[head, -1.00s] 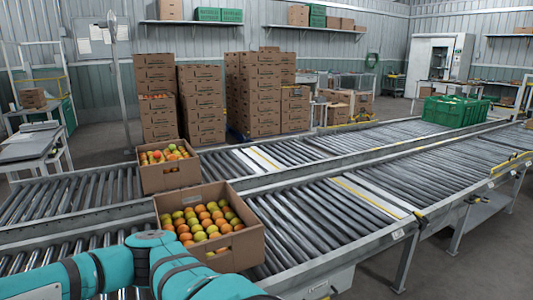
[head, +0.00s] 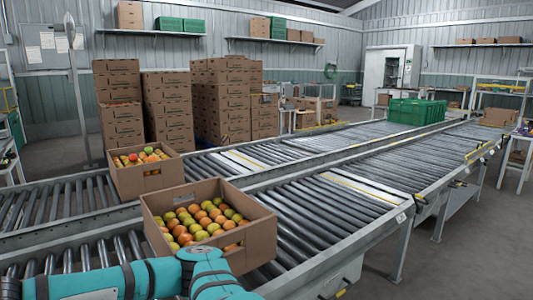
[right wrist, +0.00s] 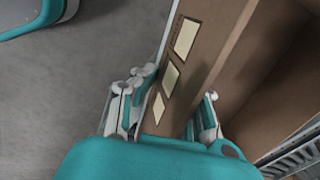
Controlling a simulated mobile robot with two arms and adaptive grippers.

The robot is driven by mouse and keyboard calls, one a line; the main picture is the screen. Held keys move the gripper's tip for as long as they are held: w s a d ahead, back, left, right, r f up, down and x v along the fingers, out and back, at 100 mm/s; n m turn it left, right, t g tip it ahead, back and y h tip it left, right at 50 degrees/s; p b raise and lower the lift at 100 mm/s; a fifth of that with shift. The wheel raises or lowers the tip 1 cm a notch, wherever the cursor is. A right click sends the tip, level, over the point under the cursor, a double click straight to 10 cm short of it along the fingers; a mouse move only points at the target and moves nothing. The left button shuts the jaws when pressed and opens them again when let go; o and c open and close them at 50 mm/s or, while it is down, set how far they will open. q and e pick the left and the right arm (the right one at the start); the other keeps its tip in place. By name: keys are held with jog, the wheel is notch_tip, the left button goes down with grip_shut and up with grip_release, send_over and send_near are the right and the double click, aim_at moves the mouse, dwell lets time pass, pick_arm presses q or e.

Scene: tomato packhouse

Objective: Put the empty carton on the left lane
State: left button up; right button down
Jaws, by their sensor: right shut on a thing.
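In the right wrist view, my right gripper (right wrist: 178,92) is shut on one wall of an empty brown carton (right wrist: 268,80). The wall stands between its two fingers, with pale labels on its face. Only part of the carton shows, and its visible inside is bare. The held carton and right gripper cannot be made out in the head view. Two roller lanes run side by side there: a farther left lane (head: 62,207) and a nearer one (head: 318,222). My left gripper is not in view.
A tomato-filled carton (head: 258,245) stands on the nearer lane, another (head: 143,178) on the farther lane. Green crates (head: 417,111) stand far down the lanes. Stacked cartons (head: 222,100) stand behind. Both lanes have bare rollers beyond the filled cartons. Grey floor is open at right.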

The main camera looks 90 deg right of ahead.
jog(key=shift+w+a+r+m+h, duration=0.1)
jog(key=shift+a+m+h, duration=0.05)
jog(key=shift+m, duration=0.4)
jog(key=shift+a+m+h, duration=0.1)
jog(key=shift+m+h, duration=0.05)
jog(key=shift+m, duration=0.4)
jog(key=shift+a+m+h, duration=0.15)
jog(key=shift+m+h, duration=0.15)
jog(key=shift+m, duration=0.7)
